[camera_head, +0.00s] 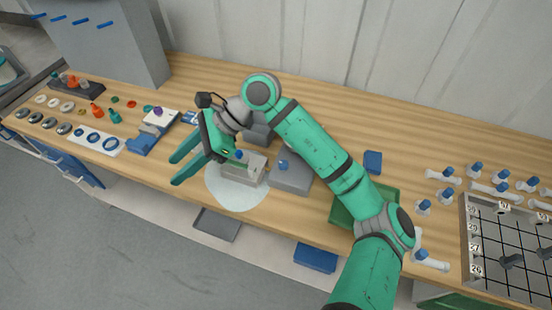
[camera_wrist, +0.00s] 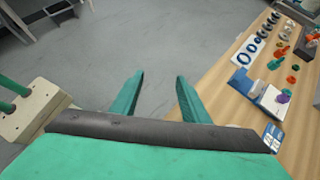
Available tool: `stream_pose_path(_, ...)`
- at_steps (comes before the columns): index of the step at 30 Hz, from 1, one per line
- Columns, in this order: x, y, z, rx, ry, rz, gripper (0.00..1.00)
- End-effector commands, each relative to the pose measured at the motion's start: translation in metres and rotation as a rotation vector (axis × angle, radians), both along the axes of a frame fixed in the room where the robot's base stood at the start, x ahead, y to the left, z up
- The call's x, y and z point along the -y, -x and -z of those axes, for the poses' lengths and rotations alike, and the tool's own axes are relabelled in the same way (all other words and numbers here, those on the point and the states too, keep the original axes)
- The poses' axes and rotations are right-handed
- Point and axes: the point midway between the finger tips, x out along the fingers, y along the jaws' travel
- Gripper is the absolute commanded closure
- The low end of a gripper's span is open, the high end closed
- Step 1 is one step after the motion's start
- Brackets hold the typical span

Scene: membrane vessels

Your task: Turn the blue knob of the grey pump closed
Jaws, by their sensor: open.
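A grey block-shaped unit (camera_head: 291,179) stands on the bench, partly behind my arm in the head view. A small blue knob (camera_head: 283,164) shows on it; its turn position is too small to tell. A paler block (camera_head: 243,172) stands to its left, with another small blue part (camera_head: 239,154) at its top. I cannot tell for certain which is the pump. The pale block (camera_wrist: 35,110) also shows at the left of the wrist view, with green rods. My gripper (camera_head: 173,170) is open and empty, left of both blocks, its fingers (camera_wrist: 160,75) pointing toward the bench's front edge and floor.
A pale round patch (camera_head: 228,194) lies under the paler block. A green tray (camera_head: 343,207) is partly behind my arm. Rings and small coloured fittings lie left, near a blue-and-white device (camera_head: 150,137). Blue-capped pieces and a grid rack (camera_head: 467,240) are at the right.

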Motion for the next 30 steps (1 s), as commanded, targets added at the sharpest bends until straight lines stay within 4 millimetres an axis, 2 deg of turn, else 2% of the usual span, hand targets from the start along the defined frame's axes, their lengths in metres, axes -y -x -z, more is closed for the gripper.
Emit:
stream_pose_path(3, 0.043, -0.03, 0.017, 0.105, 0.198, 0.012, 0.58)
stream_pose_path(7, 0.098, -0.06, 0.028, 0.197, 0.413, 0.024, 0.58)
stream_pose_path(12, 0.171, -0.091, 0.026, 0.28, 0.662, 0.044, 0.58)
stream_pose_path(15, 0.203, -0.102, 0.021, 0.306, 0.769, 0.053, 0.58)
stream_pose_path(19, 0.229, -0.109, 0.015, 0.323, 0.85, 0.061, 0.58)
stream_pose_path(23, 0.237, -0.111, 0.018, 0.327, 0.877, 0.064, 0.58)
stream_pose_path(26, 0.237, -0.111, 0.027, 0.325, 0.877, 0.062, 0.58)
stream_pose_path(30, 0.236, -0.111, 0.05, 0.325, 0.874, 0.062, 0.58)
